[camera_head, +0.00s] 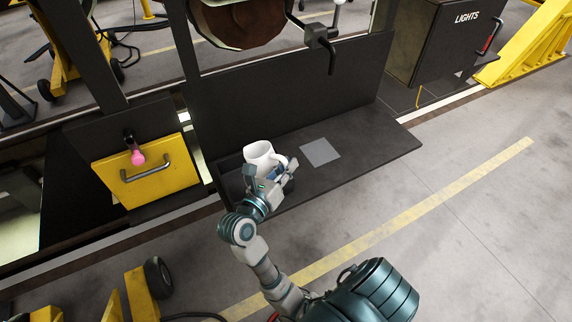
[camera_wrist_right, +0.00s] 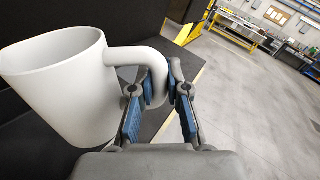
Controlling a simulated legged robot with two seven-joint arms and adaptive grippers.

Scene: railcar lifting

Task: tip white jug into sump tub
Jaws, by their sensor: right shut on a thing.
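The white jug (camera_head: 259,152) is at the left part of the dark shelf, with its open mouth facing up in the head view. It also shows large at the left of the right wrist view (camera_wrist_right: 60,85). My right gripper (camera_wrist_right: 156,82) is shut on the jug's handle, with a blue-padded finger on each side. In the head view the right gripper (camera_head: 280,172) covers the jug's lower part, so I cannot tell whether its base touches the shelf. A dark, open-topped box, seemingly the sump tub (camera_head: 229,186), sits just left of the jug; its inside is too dark to read. My left gripper is not in view.
The dark shelf (camera_head: 370,145) has free room to the right, past a grey square plate (camera_head: 320,152). A dark upright panel (camera_head: 290,95) stands behind. A yellow panel with a handle (camera_head: 150,183) is at the left. A black lever (camera_head: 320,42) hangs above.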

